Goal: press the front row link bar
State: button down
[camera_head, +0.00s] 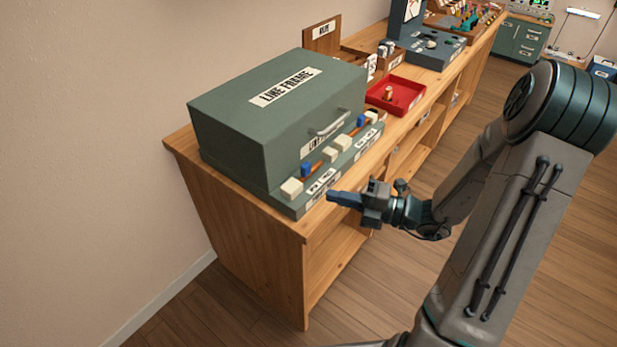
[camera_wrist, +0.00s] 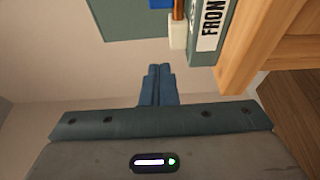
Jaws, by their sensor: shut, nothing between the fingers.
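A green box lettered LINE FRAME (camera_head: 270,120) stands on the wooden bench, with a low ledge along its front. The ledge carries cream blocks, small blue blocks and reddish-brown bars. The bar at the near end (camera_head: 312,172) lies between a cream block (camera_head: 291,188) and another further along. In the wrist view a label reading FRON (camera_wrist: 209,22) is cut off by the frame edge, beside a cream block (camera_wrist: 177,30). My gripper (camera_head: 333,196) is shut and empty, in front of the ledge's near end and apart from it. Its fingertips also show in the wrist view (camera_wrist: 159,68).
A red tray (camera_head: 410,98) with a small brass-coloured object stands past the box. Further along the bench (camera_head: 262,214) are small boxes and a grey-blue unit (camera_head: 430,46). The floor in front of the bench is open.

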aim_at(304, 173)
jog(key=shift+w+d, duration=0.1)
dwell(0.3)
jog(key=x, duration=1)
jog(key=shift+a+b, duration=0.2)
jog(key=shift+b, duration=0.15)
jog(key=w+d, duration=0.2)
jog(key=d, duration=0.1)
jog(key=shift+w, duration=0.35)
jog(key=shift+w+d, duration=0.1)
jog(key=shift+w, duration=0.1)
jog(key=shift+r, duration=0.1)
